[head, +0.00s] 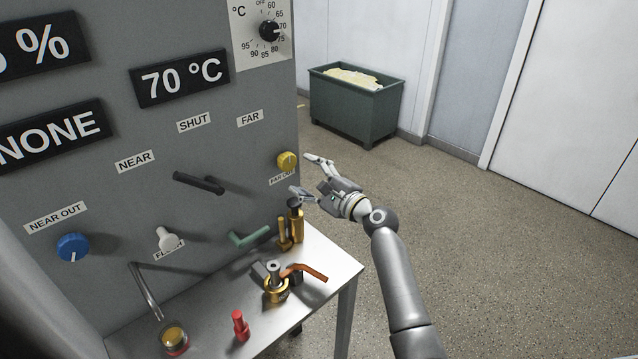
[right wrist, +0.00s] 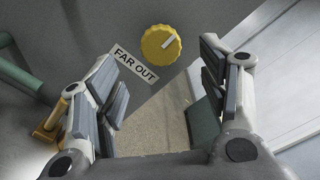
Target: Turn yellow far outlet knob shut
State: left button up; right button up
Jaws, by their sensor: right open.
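The yellow far outlet knob (head: 287,162) sits on the right edge of the grey panel, above the FAR OUT label (head: 282,179). In the right wrist view the yellow knob (right wrist: 161,43) shows a white pointer mark slanting toward its upper right, with the FAR OUT label (right wrist: 136,65) beside it. My right gripper (head: 307,176) is open and empty, just right of the knob and apart from it. In the right wrist view its two fingers (right wrist: 163,85) stand wide apart, with the knob beyond them, between and above their tips. My left gripper is not in view.
A steel table (head: 329,264) below holds brass fittings (head: 295,222), a copper-handled valve (head: 277,289) and a red part (head: 240,326). A black lever (head: 199,183), green handle (head: 249,238) and blue knob (head: 73,247) project from the panel. Floor on the right is clear.

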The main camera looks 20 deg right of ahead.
jog(key=shift+v, duration=1.95)
